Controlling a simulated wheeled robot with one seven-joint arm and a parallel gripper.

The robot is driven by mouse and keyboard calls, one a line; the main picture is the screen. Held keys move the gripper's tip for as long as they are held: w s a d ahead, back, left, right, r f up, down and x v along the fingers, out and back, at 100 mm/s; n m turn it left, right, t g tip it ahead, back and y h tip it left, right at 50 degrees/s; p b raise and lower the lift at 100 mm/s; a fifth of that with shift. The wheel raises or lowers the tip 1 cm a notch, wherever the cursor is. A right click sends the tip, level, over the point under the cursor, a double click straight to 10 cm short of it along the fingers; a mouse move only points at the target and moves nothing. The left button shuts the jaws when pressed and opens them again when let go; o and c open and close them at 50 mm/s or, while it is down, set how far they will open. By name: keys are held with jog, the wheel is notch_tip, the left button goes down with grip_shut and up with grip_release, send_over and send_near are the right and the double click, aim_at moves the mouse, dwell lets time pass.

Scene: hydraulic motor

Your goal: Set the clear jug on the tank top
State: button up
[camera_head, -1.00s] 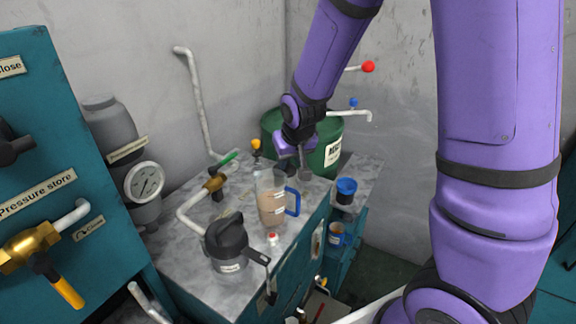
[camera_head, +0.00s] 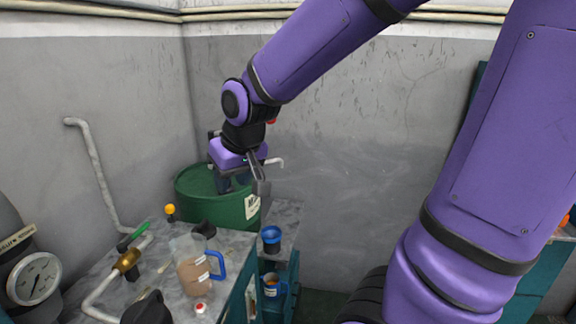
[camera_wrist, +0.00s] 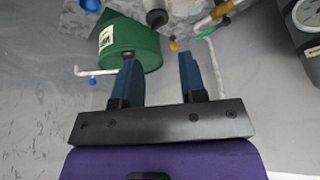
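The clear jug (camera_head: 193,272) has a blue handle and brownish liquid inside. It stands upright on the grey mottled worktop (camera_head: 232,240) in the head view. My gripper (camera_head: 233,183) is behind and above the jug in the head view, over the green drum, apart from the jug. In the wrist view my gripper (camera_wrist: 157,68) has its two dark blue fingers spread with nothing between them. I cannot make out the jug for sure in the wrist view. Which surface is the tank top is not marked in these frames.
A blue-lidded jar (camera_head: 271,240) is right of the jug.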

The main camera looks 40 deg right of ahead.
jog(key=s+r, duration=0.3)
jog(key=s, duration=0.4)
jog(key=s+d+r, duration=0.1)
jog(key=s+r, duration=0.3)
jog(key=s, duration=0.4)
jog(key=shift+d+r, duration=0.15)
dwell(0.5)
